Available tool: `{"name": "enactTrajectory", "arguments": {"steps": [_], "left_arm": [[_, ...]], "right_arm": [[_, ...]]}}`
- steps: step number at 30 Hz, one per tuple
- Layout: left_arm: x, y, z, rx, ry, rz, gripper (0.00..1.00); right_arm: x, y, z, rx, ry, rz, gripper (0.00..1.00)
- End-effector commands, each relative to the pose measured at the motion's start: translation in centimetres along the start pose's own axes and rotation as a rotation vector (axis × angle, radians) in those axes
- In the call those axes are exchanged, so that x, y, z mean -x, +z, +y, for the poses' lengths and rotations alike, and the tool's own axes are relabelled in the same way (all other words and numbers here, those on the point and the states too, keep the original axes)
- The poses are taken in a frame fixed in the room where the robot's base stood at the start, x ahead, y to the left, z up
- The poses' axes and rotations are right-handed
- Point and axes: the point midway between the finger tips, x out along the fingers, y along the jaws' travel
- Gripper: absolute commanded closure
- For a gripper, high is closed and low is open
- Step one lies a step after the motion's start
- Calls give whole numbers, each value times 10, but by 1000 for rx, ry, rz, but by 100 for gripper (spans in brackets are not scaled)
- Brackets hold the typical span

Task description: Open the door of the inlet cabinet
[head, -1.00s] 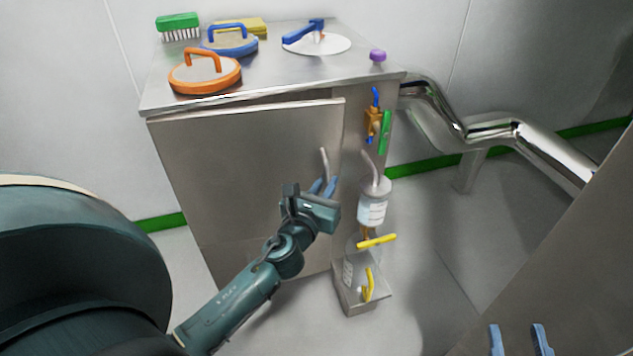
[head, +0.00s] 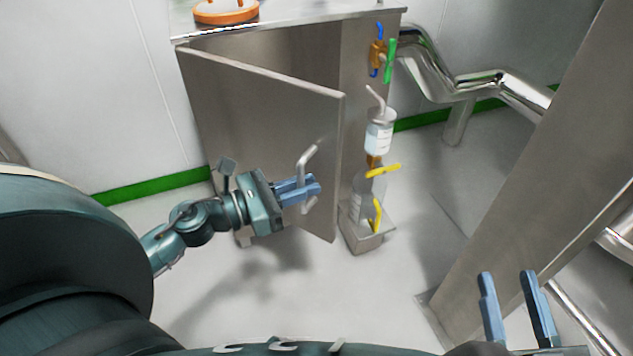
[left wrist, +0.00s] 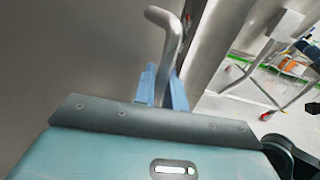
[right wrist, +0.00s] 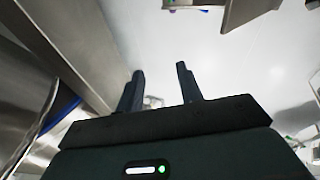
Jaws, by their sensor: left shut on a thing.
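The inlet cabinet's steel door (head: 265,120) stands partly open in the head view, hinged at the left, its right edge swung out from the cabinet body (head: 357,60). A bent metal handle (head: 309,160) sits near the door's free edge. My left gripper (head: 312,187) is shut on this handle; in the left wrist view its blue fingers (left wrist: 162,88) are on either side of the handle's stem (left wrist: 172,50). My right gripper (head: 517,300) is open and empty at the lower right, also seen in the right wrist view (right wrist: 160,88). The cabinet's inside is mostly hidden behind the door.
Bottles with a yellow handle (head: 383,169) hang and stand on the cabinet's right side, near a small metal box (head: 362,238). A steel pipe (head: 450,82) runs at the right. A large steel panel (head: 530,150) stands right. The floor (head: 300,290) before the door is clear.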

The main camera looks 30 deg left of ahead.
Motion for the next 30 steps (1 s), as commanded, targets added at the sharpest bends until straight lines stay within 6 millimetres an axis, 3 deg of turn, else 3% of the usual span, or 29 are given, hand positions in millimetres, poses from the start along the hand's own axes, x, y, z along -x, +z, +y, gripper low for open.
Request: {"name": "enactTrajectory", "arguments": {"steps": [2,5,15,21,30], "left_arm": [[20,-8,-7,1,-74,3,100],[46,-5,-14,2,-163,3,100],[127,0,-25,4,-151,1,100],[154,1,-24,2,-153,-1,100],[169,0,-22,2,-155,-2,100]], "right_arm": [[1,6,-2,-23,-8,15,64],[-5,-3,2,6,-14,75,64],[-10,-16,6,48,-17,140,64],[-9,-15,5,43,-16,130,64],[-9,-14,5,40,-15,124,64]]}}
